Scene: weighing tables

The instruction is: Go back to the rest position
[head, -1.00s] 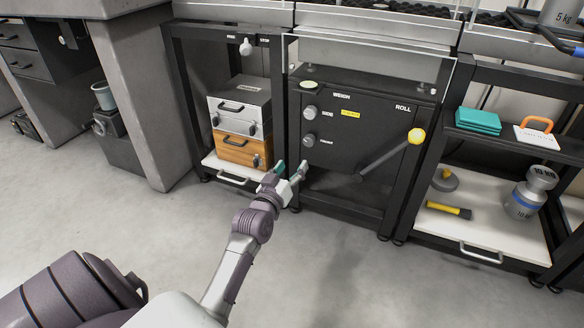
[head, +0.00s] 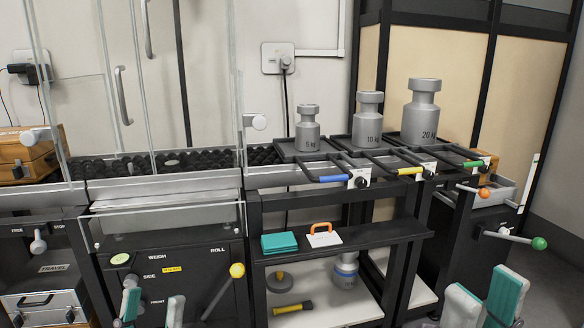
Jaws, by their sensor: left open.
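My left gripper (head: 153,308) shows at the bottom left of the head view, in front of the black weighing panel (head: 205,268). Its two fingers stand apart with nothing between them. My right gripper (head: 484,299) shows at the bottom right, in front of the dark stand on that side. Its fingers are also apart and empty, and one shows a teal pad. The arms behind both grippers are mostly cut off by the lower edge of the frame.
Three grey weights, 5 kg (head: 308,130), 10 kg (head: 368,121) and 20 kg (head: 421,113), stand on trays. A yellow-knobbed lever (head: 237,270) and a green-knobbed lever (head: 538,243) stick out. A shelf holds a teal cloth-like stack (head: 280,243) and an orange-handled item (head: 322,238).

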